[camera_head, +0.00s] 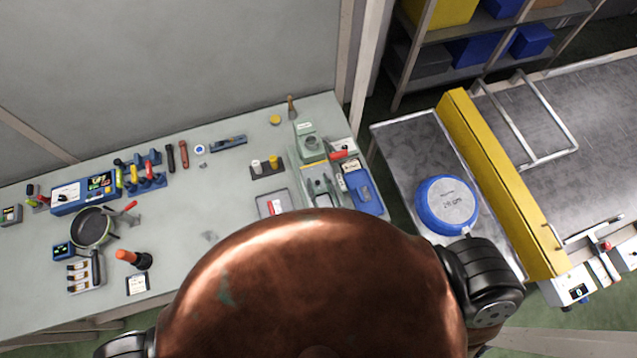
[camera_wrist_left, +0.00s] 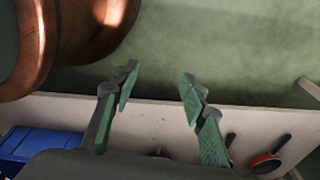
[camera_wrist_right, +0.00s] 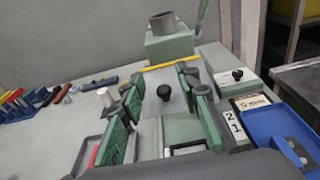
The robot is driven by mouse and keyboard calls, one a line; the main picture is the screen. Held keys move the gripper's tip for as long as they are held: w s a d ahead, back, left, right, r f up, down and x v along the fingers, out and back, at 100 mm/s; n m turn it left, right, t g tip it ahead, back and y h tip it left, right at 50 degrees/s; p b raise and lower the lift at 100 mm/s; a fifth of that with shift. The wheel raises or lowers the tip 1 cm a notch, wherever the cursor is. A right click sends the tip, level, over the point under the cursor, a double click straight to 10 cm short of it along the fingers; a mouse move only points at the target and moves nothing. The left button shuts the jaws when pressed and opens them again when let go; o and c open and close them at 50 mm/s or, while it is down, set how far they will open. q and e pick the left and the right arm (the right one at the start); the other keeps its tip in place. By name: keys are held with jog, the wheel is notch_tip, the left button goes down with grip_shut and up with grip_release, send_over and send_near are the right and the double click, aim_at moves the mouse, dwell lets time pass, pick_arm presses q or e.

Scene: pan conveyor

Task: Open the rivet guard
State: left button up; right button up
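The riveting machine (camera_head: 307,146) stands at the right end of the green table. In the right wrist view, what looks like its guard is a grey panel (camera_wrist_right: 152,112) with a black knob (camera_wrist_right: 164,92) and a yellow bar (camera_wrist_right: 170,66) along its far edge. My right gripper (camera_wrist_right: 160,88) is open, one finger on each side of the knob; I see no contact. It also shows in the head view (camera_head: 320,178), just in front of the machine. My left gripper (camera_wrist_left: 157,88) is open and empty beside a table edge; my copper body hides it in the head view.
A blue tray (camera_head: 362,190) and a box with a second black knob (camera_wrist_right: 238,74) sit right of the machine. A small grey tray (camera_head: 273,203) lies left. A blue pan (camera_head: 447,204) rests on the conveyor by a yellow beam (camera_head: 500,180).

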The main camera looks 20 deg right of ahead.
notch_tip(320, 180, up, 10)
dwell(0.6)
jog(key=shift+s, duration=0.1)
